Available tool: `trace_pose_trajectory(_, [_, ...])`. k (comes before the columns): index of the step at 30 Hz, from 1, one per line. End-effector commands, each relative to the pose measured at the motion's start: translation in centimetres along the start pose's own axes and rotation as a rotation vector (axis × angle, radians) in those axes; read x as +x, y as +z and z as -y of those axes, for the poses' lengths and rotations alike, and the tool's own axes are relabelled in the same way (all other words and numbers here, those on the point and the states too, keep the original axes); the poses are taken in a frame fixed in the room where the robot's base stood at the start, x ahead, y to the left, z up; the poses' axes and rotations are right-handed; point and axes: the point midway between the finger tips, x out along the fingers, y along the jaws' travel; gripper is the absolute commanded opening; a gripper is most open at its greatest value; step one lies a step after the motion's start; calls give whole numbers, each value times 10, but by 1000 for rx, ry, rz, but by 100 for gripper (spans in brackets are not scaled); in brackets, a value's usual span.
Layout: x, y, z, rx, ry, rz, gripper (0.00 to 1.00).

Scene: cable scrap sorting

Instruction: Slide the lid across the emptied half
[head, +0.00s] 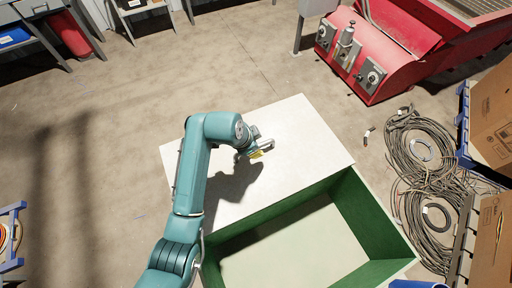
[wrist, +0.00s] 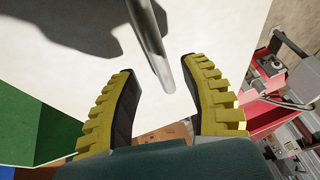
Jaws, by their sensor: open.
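The white lid (head: 310,135) lies over the far half of the green box (head: 388,220); it also fills much of the wrist view (wrist: 225,30). The near half is uncovered, and its pale floor (head: 290,240) looks empty. A grey metal bar handle (head: 268,143) is above the lid, beside my gripper (head: 256,153). In the wrist view the bar (wrist: 150,45) runs from the top edge to a rounded end near the space between the spread yellow-and-black fingers of my gripper (wrist: 164,85). My gripper is open. I cannot tell whether a finger touches the bar.
Coiled cables (head: 425,160) lie on the floor right of the box. Cardboard boxes (head: 492,115) stand at the right edge. A red machine (head: 385,50) stands at the back right. The floor left of and behind the box is mostly clear.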

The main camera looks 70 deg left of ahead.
Motion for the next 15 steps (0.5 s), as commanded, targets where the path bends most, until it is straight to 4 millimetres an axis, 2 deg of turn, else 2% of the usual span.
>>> trace_pose_trajectory(1, [10,0,0,1,0,0,45])
trace_pose_trajectory(4, [20,0,0,0,0,0,45])
trace_pose_trajectory(14, [24,0,1,0,-2,0,47])
trace_pose_trajectory(15, [24,0,1,0,-2,0,39])
